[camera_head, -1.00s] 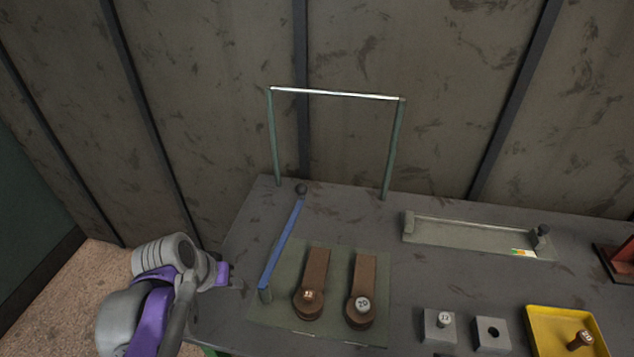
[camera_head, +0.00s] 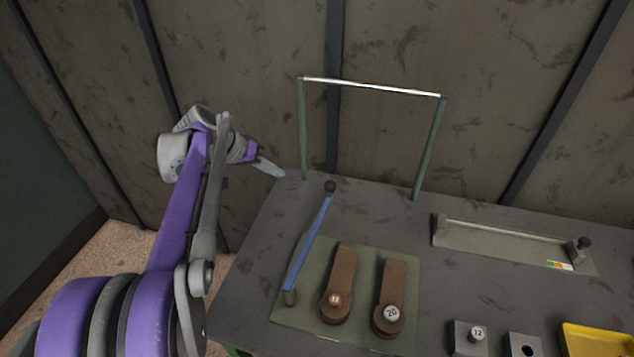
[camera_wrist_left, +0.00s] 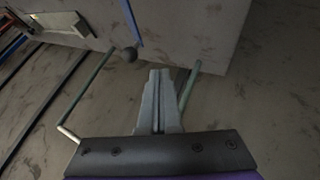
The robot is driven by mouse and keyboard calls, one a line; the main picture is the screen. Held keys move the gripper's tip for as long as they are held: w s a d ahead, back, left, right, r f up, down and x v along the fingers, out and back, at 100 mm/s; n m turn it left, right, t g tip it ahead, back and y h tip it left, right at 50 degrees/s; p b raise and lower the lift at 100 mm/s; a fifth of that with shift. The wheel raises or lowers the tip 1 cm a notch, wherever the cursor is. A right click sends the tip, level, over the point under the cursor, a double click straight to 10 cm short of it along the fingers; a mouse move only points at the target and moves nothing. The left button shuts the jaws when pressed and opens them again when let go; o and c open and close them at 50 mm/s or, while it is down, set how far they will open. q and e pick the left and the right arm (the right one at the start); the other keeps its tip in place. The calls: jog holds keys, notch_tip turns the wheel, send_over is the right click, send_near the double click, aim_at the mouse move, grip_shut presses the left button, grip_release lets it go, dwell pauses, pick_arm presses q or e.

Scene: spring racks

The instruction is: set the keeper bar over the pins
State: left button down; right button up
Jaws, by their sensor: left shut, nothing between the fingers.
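The blue keeper bar (camera_head: 309,243) runs along the left side of a grey-green plate, from a short post at the front to a dark ball knob (camera_head: 330,187) at the back. Two brown arms lie on the plate, each with a round numbered pin end, the left pin (camera_head: 335,299) and the right pin (camera_head: 390,313). The bar lies beside them, not over them. My left gripper (camera_head: 272,168) is shut and empty at the table's back left corner, left of the knob and apart from it. In the left wrist view the knob (camera_wrist_left: 130,54) shows just beyond the fingertips (camera_wrist_left: 157,78).
A green upright frame (camera_head: 371,87) with a pale crossbar stands behind the plate; one post is close to my left gripper. A shallow metal tray (camera_head: 500,241), grey blocks (camera_head: 469,340) and a yellow tray (camera_head: 600,339) are to the right. The wall is close behind.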

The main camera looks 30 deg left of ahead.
jog(key=shift+f, duration=0.1)
jog(key=shift+w+r, duration=0.15)
jog(key=shift+r, duration=0.25)
pick_arm(q)
jog(key=w+d+f, duration=0.7)
jog(key=shift+d, duration=0.1)
